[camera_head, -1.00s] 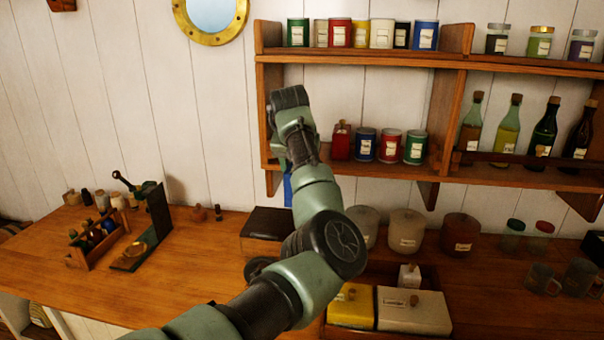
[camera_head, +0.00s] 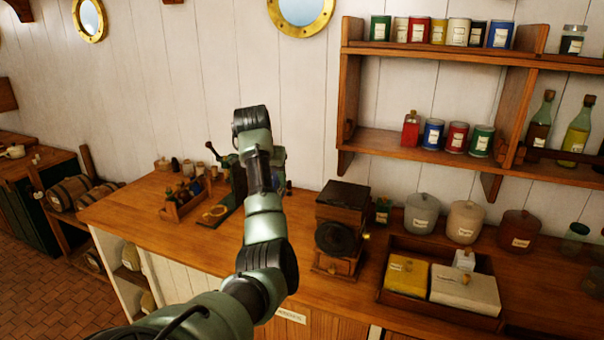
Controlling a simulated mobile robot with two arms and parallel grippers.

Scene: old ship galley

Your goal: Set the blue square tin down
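My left arm comes in from the bottom left, and its wrist (camera_head: 252,125) is raised over the back of the wooden counter (camera_head: 130,215). A small blue patch, the blue square tin (camera_head: 279,155), shows just right of the forearm. Most of the tin is hidden behind my arm. The fingers of my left gripper are hidden too, but the tin has moved along with the arm, as if held. It appears above the counter; the gap below it is hidden. My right gripper is out of view.
A green balance (camera_head: 228,195) and a wooden bottle caddy (camera_head: 186,200) stand left of the arm. A coffee grinder (camera_head: 341,225) and a wooden tray (camera_head: 440,310) with tins stand right. Shelves (camera_head: 400,145) hang above. The counter's left front is clear.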

